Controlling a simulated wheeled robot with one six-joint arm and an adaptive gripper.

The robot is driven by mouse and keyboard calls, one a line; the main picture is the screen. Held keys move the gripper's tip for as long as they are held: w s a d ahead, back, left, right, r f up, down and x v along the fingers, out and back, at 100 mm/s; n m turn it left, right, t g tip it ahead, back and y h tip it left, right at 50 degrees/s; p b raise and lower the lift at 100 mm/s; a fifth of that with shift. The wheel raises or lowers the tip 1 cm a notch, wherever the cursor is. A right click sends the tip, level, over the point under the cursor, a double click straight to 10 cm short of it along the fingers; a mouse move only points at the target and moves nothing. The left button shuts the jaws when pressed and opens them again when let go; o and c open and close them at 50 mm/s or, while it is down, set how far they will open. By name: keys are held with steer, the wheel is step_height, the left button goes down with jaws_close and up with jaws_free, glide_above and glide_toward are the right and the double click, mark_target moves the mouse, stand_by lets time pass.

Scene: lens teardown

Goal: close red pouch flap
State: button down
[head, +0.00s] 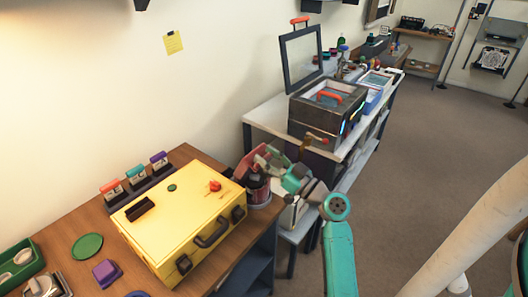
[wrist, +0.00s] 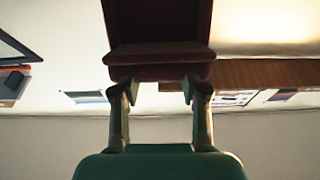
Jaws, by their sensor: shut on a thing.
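The red pouch (head: 248,164) is in the head view, just past the right end of the wooden table. In the wrist view it is a dark red body (wrist: 158,62) with a thick lower edge, directly ahead of my gripper. My gripper (wrist: 158,92) has one finger on each side of that edge and is shut on it. In the head view my gripper (head: 268,160) is at the pouch and partly covers it. I cannot tell how far the flap stands open.
A yellow case (head: 185,222) with a dark handle lies on the wooden table (head: 75,213) beside the pouch. Open floor (head: 425,150) lies to the right.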

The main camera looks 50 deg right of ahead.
steer(key=s+f+t, duration=0.1)
steer(key=f, duration=0.2)
steer(key=s+f+t, duration=0.1)
steer(key=f, duration=0.3)
steer(key=s+f+t, duration=0.1)
steer(key=f, duration=0.2)
steer(key=shift+s+f, duration=0.15)
steer(key=shift+f, duration=0.05)
steer(key=shift+w+f+t, duration=0.2)
steer(key=shift+f+t, duration=0.5)
steer(key=shift+f, duration=0.1)
steer(key=shift+w+f+t, duration=0.2)
steer(key=shift+f+t, duration=0.5)
steer(key=shift+f, duration=0.05)
steer(key=shift+f, duration=0.1)
steer(key=c, duration=0.6)
jaws_free()
steer(key=shift+w, duration=0.1)
steer(key=shift+o, duration=0.2)
steer(key=v, duration=1.2)
